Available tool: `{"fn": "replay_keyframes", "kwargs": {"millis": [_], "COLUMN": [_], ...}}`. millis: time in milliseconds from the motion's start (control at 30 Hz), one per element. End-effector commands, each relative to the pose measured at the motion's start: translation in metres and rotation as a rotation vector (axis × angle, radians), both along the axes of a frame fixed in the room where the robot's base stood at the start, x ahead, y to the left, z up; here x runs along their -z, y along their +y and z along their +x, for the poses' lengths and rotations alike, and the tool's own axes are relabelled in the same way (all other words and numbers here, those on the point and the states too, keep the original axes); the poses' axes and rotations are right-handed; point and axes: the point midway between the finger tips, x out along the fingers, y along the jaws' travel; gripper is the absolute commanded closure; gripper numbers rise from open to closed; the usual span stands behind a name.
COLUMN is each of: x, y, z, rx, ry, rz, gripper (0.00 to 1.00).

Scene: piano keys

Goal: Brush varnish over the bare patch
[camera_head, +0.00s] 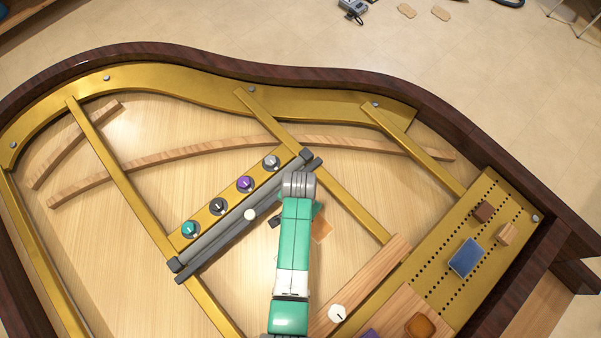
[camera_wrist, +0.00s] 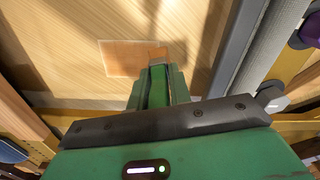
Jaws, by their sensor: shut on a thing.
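The bare patch (camera_head: 322,230) is an orange-tan rectangle on the pale wooden soundboard, partly hidden by my arm in the head view. In the wrist view the patch (camera_wrist: 122,59) lies just beyond my fingertips, mostly to their left. My gripper (camera_wrist: 158,88) is shut on a slim brush, whose short brown tip (camera_wrist: 158,53) overlaps the right part of the patch. I cannot tell whether the tip touches the wood. In the head view the fingers and brush are mostly hidden under my green arm. An amber dish (camera_head: 420,326), perhaps the varnish, sits at the lower right.
A grey double rail (camera_head: 245,218) with several knobs (camera_head: 245,184) runs left of my arm. Gold struts (camera_head: 118,178) cross the soundboard. At right, a gold plate (camera_head: 440,290) bears a blue block (camera_head: 466,258), a brown block (camera_head: 484,211) and a light wooden block (camera_head: 507,234).

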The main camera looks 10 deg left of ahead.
Motion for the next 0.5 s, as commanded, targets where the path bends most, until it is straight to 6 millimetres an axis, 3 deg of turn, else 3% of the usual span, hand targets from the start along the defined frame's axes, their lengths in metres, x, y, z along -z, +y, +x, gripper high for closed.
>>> {"fn": "replay_keyframes", "kwargs": {"millis": [33, 500], "x": [-0.010, -0.049], "y": [0.000, -0.001], "z": [0.000, 0.000], "rx": [0.000, 0.002], "ry": [0.000, 0.000], "rz": [0.000, 0.000], "gripper": [1.00, 1.00]}}
